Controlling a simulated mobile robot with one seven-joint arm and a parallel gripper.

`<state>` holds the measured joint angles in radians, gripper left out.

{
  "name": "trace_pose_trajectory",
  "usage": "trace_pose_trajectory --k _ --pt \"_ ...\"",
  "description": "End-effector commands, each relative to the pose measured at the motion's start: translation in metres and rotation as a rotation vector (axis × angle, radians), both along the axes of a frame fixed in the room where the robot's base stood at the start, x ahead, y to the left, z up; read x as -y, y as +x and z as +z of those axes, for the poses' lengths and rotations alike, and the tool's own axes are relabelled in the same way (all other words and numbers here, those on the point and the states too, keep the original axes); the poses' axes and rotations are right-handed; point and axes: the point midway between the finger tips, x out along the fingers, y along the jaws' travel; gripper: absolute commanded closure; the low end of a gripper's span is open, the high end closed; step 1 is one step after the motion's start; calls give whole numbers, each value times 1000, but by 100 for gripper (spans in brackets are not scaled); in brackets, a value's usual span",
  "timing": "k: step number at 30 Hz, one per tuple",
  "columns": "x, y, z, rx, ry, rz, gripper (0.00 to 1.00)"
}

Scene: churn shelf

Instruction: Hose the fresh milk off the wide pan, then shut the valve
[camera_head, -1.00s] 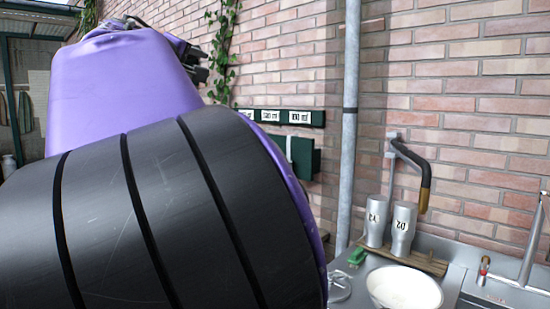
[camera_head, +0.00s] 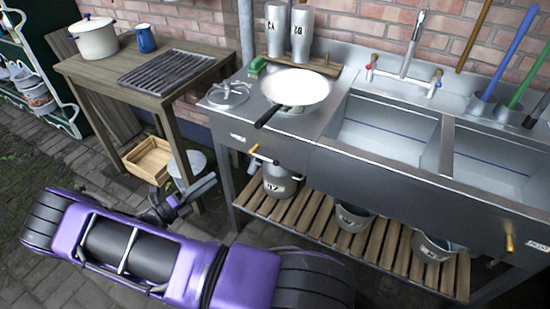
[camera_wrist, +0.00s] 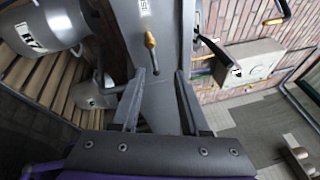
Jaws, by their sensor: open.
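The wide pan (camera_head: 312,88), cream inside with a dark handle (camera_head: 268,116), rests on the steel counter left of the sink basins. I cannot make out milk in it. A brass-tipped lever (camera_head: 254,149) sticks out of the counter's front panel; which valve it works is unclear. A brass lever also shows in the wrist view (camera_wrist: 150,40), beyond my fingers. My gripper (camera_head: 192,194) is low in front of the counter's left end, apart from the pan. In the wrist view my gripper (camera_wrist: 163,80) is open, with nothing between its fingers. No hose is clearly visible now.
A tap (camera_head: 412,45) stands behind the basins (camera_head: 380,130). Two steel cups (camera_head: 300,35) stand behind the pan. A slatted lower shelf (camera_head: 335,232) holds metal pails. A wooden table (camera_head: 110,72) with a white pot (camera_head: 95,38) stands left. A second brass lever (camera_head: 509,243) is at front right.

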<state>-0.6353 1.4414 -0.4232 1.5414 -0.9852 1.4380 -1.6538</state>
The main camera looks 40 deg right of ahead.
Motion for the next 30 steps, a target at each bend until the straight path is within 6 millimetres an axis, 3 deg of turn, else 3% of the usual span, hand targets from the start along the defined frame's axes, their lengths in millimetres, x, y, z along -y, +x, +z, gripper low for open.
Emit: trace_pose_trajectory --k 3,6,11,30 --pt "13 -28 -24 -155 -40 -52 55" --pt "18 -36 -29 -205 -52 -69 55" --pt "35 -37 -25 -209 -55 -72 55" --pt "164 -37 -2 -205 -52 -69 55"
